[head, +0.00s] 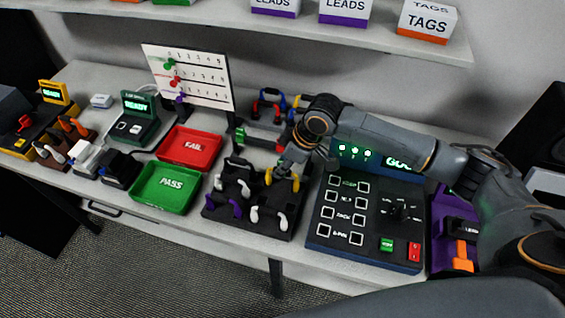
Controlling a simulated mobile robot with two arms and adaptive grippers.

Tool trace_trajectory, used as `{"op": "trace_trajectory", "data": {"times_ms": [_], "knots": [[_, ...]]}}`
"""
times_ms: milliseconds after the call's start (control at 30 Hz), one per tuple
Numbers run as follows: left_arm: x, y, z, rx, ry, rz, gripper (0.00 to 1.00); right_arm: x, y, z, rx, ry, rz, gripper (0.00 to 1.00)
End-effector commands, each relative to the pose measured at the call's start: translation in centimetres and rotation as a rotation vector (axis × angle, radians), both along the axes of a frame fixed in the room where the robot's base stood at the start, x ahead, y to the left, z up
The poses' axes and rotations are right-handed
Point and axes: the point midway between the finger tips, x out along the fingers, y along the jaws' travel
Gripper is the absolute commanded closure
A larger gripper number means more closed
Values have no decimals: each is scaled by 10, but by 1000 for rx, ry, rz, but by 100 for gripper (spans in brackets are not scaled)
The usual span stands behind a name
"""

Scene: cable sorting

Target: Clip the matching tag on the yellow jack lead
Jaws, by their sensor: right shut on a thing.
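The yellow jack lead (269,177) stands in the back right of a dark rack (243,221) at the middle of the bench. My right gripper (284,168) reaches in from the right and is right at the top of the yellow lead. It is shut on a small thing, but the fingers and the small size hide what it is. I cannot make out a tag on the yellow lead. My left gripper is not in view.
The rack also holds purple (222,206), white (267,216) and black leads. A green PASS tray (166,210) and a red FAIL tray (190,149) lie to the left. A button panel (366,253) stands right of the rack. A pegged board (190,75) stands behind.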

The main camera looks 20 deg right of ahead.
Motion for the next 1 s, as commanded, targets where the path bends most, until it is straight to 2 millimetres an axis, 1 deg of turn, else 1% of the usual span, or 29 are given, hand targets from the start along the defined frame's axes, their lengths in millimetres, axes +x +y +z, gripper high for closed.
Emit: {"op": "trace_trajectory", "data": {"times_ms": [167,200,267,300,533,567,600,667,1000], "knots": [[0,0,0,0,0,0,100,0,0,0,1,1,0,87],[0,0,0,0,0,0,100,0,0,0,1,1,0,66],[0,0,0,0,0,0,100,0,0,0,1,1,0,53],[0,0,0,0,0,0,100,0,0,0,1,1,0,45],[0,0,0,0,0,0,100,0,0,0,1,1,0,45],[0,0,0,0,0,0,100,0,0,0,1,1,0,39],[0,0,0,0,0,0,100,0,0,0,1,1,0,31],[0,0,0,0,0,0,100,0,0,0,1,1,0,19],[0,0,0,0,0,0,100,0,0,1,1,1,0,19]]}}
